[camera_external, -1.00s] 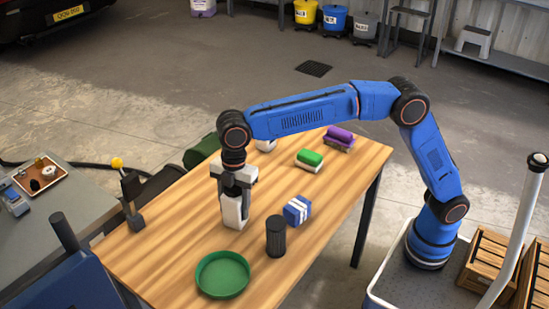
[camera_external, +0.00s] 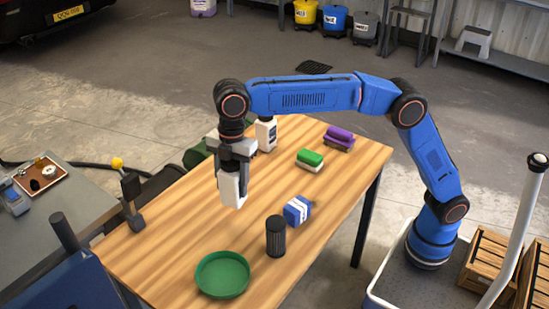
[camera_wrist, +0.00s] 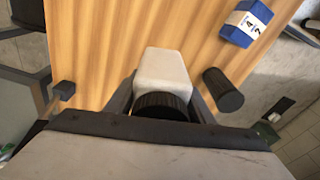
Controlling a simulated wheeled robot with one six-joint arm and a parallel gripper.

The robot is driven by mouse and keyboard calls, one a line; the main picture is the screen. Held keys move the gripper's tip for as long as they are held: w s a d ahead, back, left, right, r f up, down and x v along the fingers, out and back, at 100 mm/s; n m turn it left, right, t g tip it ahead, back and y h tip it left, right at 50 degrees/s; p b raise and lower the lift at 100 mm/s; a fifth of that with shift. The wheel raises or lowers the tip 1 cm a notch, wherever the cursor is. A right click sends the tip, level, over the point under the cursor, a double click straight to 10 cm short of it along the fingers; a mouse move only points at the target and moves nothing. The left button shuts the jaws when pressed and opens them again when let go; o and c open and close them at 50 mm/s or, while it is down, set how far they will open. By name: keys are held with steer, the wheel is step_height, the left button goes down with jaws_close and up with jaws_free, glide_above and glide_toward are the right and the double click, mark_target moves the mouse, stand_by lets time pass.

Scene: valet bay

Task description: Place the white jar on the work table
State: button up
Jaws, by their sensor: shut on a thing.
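My gripper (camera_external: 234,170) is shut on a white jar (camera_external: 231,190) and holds it upright. The jar hangs above the work table (camera_external: 180,225), a wooden-topped table, with its base apparently clear of the top. In the wrist view the jar (camera_wrist: 165,68) shows its pale body and black lid between the fingers of my gripper (camera_wrist: 160,98). Part of the jar is hidden by the fingers in the outside view.
A green round tray (camera_external: 222,292), a black cylinder (camera_external: 276,237), a blue-and-white box (camera_external: 297,210), a green-topped block (camera_external: 310,159), a purple-topped brush (camera_external: 339,138) and a white bottle (camera_external: 266,136) stand on the table. The table's left-middle is bare.

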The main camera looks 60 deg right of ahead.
mark_target(229, 162)
step_height(229, 162, up, 12)
steer(key=shift+r, duration=0.1)
steer(key=w+d+m, duration=0.1)
steer(key=w+d, duration=0.6)
steer(key=d, duration=0.6)
steer(key=w+d, duration=0.7)
steer(key=d, duration=0.5)
steer(key=w+d+m, duration=0.1)
steer(key=d, duration=2.8)
steer(key=shift+f, duration=10.5)
steer(key=shift+f, duration=0.15)
